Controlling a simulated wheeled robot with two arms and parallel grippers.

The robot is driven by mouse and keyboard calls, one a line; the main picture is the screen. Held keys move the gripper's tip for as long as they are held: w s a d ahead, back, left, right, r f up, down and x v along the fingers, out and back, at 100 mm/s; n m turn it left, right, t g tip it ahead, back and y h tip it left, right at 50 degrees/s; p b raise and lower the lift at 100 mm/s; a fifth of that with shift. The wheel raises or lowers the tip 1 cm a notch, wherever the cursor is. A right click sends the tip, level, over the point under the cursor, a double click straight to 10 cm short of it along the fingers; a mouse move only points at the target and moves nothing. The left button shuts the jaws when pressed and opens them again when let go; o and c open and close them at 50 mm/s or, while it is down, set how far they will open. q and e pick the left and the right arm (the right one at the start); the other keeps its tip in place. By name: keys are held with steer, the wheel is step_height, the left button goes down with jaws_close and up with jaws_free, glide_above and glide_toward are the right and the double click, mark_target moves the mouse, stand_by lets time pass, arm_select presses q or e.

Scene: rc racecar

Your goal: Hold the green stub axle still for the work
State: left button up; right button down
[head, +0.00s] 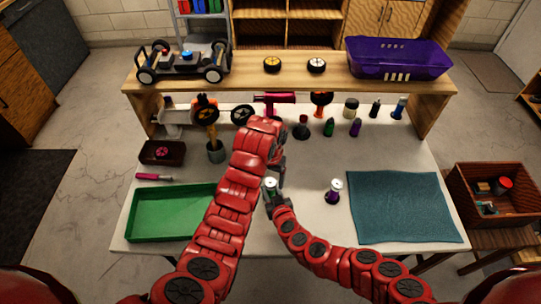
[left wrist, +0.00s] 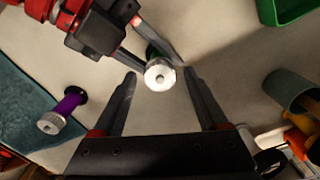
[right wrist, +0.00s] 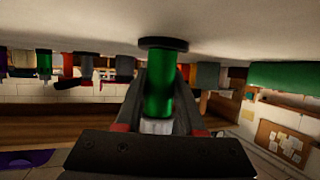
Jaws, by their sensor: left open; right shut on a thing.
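The green stub axle, with a silver top, stands upright on the white table in the head view (head: 270,183). In the right wrist view its green body (right wrist: 158,98) shows between the fingers of my right gripper (right wrist: 160,85), which is shut on it; its dark flange is at the table surface. In the left wrist view its silver end (left wrist: 160,75) appears between the fingertips of my left gripper (left wrist: 161,73). My left gripper is open above it; I cannot tell whether the fingers touch it. My left arm partly hides this area in the head view.
A purple stub axle (head: 333,192) stands to the right, beside a teal mat (head: 405,207). A green tray (head: 165,214) lies left. A grey cup (head: 216,152) and several tools and bottles stand behind. A wooden shelf (head: 290,86) spans the back.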

mark_target(271, 181)
arm_select(q)
steer(key=n, duration=0.7)
steer(key=shift+n, duration=0.4)
steer(key=n, duration=0.7)
steer(key=shift+n, duration=0.4)
steer(key=n, duration=1.3)
steer(key=shift+n, duration=0.3)
steer(key=n, duration=0.2)
steer(key=shift+r+n, duration=0.2)
steer(key=shift+n, duration=0.2)
step_height(271, 181, up, 12)
steer(key=shift+f, duration=0.15)
arm_select(e)
steer(key=shift+c, duration=2.2)
jaws_free()
